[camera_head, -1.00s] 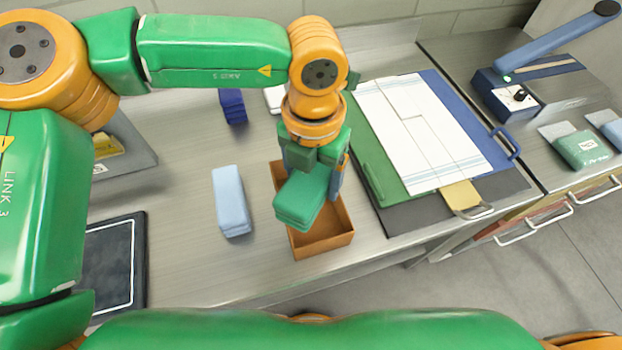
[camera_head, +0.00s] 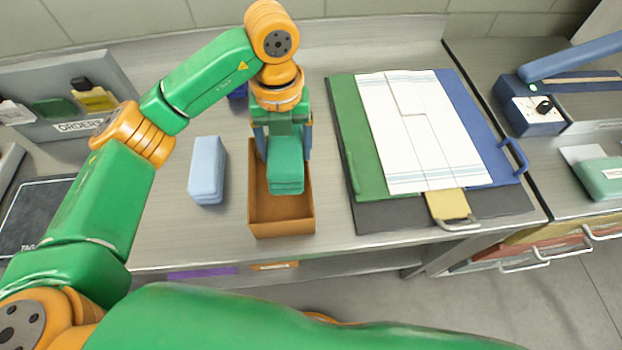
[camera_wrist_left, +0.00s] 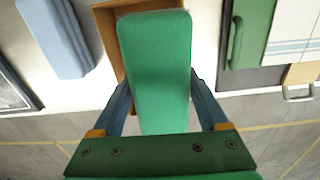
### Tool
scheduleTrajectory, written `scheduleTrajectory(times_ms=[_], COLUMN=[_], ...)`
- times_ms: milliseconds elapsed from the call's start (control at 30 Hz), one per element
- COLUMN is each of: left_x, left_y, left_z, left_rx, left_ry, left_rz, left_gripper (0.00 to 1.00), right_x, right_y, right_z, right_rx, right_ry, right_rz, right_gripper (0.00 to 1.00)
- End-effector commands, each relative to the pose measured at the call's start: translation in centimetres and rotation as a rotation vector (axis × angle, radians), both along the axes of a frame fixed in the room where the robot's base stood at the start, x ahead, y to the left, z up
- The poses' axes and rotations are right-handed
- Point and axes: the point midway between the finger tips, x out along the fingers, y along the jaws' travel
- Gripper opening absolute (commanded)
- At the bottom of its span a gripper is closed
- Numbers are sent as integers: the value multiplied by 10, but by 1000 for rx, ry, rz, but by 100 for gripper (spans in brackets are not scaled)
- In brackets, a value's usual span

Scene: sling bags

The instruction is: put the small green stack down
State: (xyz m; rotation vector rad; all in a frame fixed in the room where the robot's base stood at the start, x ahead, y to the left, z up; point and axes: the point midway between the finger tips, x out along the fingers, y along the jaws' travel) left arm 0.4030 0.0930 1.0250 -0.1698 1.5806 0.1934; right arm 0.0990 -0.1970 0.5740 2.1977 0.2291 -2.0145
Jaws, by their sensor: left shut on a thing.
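The small green stack (camera_head: 286,166) is a block of folded green layers. My left gripper (camera_head: 284,142) is shut on it, with a blue finger on each side. The stack is over the open brown box (camera_head: 282,231) in the head view, and I cannot tell whether it touches the box. In the left wrist view the stack (camera_wrist_left: 156,70) fills the space between the fingers and hides most of the box (camera_wrist_left: 106,32). My right gripper is not in view.
A light blue stack (camera_head: 207,170) stands left of the box. A dark mat (camera_head: 392,217) with green and blue boards and white sheets (camera_head: 420,130) lies to the right. A dark panel (camera_head: 32,215) lies at the far left. A narrow strip of bare counter borders the box.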

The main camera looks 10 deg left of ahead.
Motion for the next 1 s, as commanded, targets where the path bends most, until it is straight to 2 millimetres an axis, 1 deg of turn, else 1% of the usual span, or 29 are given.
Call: scheduleTrajectory(times_ms=[33, 67, 100, 200, 267, 400, 500, 600, 767, 867, 900, 933, 1000], left_x=[0, 0, 0, 0, -1, -1, -1, 0, 0, 0, 0, 0, 0], left_y=[6, 9, 11, 11, 11, 11, 11, 11, 10, 10, 10, 10, 10], left_z=[-8, -13, -22, -44, -55, -85, -101, -106, -106, -110, -109, -109, -108], left_rx=[0, 0, 1, 1, 1, 0, 0, 0, 0, 0, 0, 0, -1], left_ry=[3, 2, 4, 2, 0, 2, -1, -4, -4, -4, -4, -4, -3], left_rz=[33, 46, 57, 58, 56, 55, 53, 52, 51, 51, 51, 51, 51], left_gripper=[0, 0, 0, 0, 0, 0, 0, 0, 0, 0, 82, 90, 90], right_x=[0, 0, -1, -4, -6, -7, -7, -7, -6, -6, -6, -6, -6], right_y=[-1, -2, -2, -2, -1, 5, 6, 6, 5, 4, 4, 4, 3], right_z=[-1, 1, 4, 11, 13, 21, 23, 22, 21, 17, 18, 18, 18], right_rx=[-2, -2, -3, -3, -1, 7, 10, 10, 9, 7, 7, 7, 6], right_ry=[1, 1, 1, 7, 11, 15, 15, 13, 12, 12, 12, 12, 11], right_rz=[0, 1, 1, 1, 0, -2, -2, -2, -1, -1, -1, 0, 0], right_gripper=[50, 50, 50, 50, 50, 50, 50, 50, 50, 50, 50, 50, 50])
